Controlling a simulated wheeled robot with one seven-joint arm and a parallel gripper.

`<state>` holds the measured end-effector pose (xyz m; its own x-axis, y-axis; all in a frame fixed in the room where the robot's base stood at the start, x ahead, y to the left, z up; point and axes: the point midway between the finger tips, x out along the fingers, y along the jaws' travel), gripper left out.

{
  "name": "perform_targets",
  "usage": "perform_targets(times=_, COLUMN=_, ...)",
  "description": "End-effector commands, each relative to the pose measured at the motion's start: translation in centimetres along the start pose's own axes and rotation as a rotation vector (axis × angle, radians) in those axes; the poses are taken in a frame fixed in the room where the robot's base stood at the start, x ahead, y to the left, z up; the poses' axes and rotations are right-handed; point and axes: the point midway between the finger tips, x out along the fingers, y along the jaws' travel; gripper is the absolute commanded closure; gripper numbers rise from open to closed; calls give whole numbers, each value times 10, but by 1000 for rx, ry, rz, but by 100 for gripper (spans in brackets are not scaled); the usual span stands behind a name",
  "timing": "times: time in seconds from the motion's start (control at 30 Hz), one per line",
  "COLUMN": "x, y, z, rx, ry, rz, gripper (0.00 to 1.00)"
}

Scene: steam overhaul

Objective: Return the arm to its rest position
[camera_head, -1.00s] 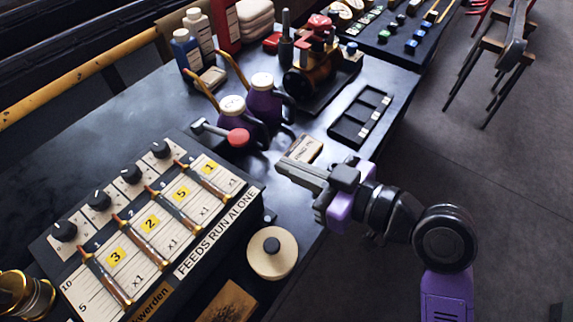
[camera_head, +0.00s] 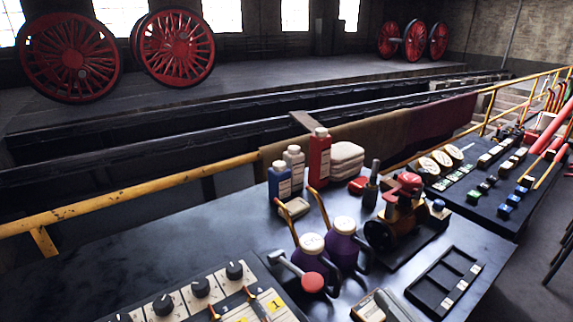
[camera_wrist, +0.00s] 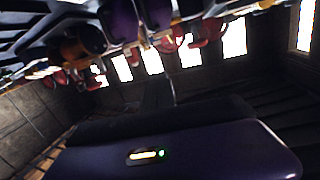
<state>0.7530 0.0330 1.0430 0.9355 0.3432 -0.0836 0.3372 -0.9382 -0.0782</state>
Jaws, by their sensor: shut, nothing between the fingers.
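My gripper (camera_wrist: 160,95) shows in the wrist view as a dark, dim shape beyond my purple wrist housing, which has a small lit strip. It is shut and empty. In the head view most of my arm is out of the picture. A grey piece at the bottom edge, beside a pale card (camera_head: 368,310), may be the tip of my gripper; I cannot tell whether they touch. The wrist view is upside down, with the purple oil cans (camera_wrist: 122,22) hanging at its top.
On the dark bench stand purple oil cans (camera_head: 343,243), a red-ended lever (camera_head: 312,282), a brass engine model (camera_head: 395,225), bottles (camera_head: 293,170) and a slotted tray (camera_head: 445,281). The dial panel (camera_head: 200,298) is cut off at lower left. A yellow rail (camera_head: 130,195) runs behind.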

Motion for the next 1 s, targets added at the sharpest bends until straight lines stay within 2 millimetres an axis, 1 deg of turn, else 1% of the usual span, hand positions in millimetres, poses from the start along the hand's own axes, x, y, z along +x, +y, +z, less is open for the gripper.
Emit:
perform_targets(times=0.1, x=-16, y=22, z=10, rx=56, ry=44, rz=136, gripper=100)
perform_targets(times=0.2, x=-38, y=34, z=23, rx=86, ry=75, rz=239, gripper=100)
perform_targets(times=0.27, x=-52, y=38, z=32, rx=95, ry=90, rz=289, gripper=100)
perform_targets(times=0.3, x=-63, y=39, z=38, rx=97, ry=97, rz=319, gripper=100)
perform_targets(times=0.37, x=-80, y=39, z=46, rx=97, ry=106, rz=356, gripper=100)
perform_targets(times=0.47, x=-107, y=33, z=59, rx=85, ry=114, rz=400, gripper=100)
perform_targets(times=0.57, x=-134, y=24, z=70, rx=65, ry=112, rz=423, gripper=100)
perform_targets(times=0.77, x=-186, y=-6, z=92, rx=18, ry=70, rz=420, gripper=100)
perform_targets(times=0.9, x=-220, y=-29, z=109, rx=-16, ry=1, rz=394, gripper=100)
perform_targets(times=1.0, x=-241, y=-42, z=124, rx=-29, ry=-71, rz=376, gripper=100)
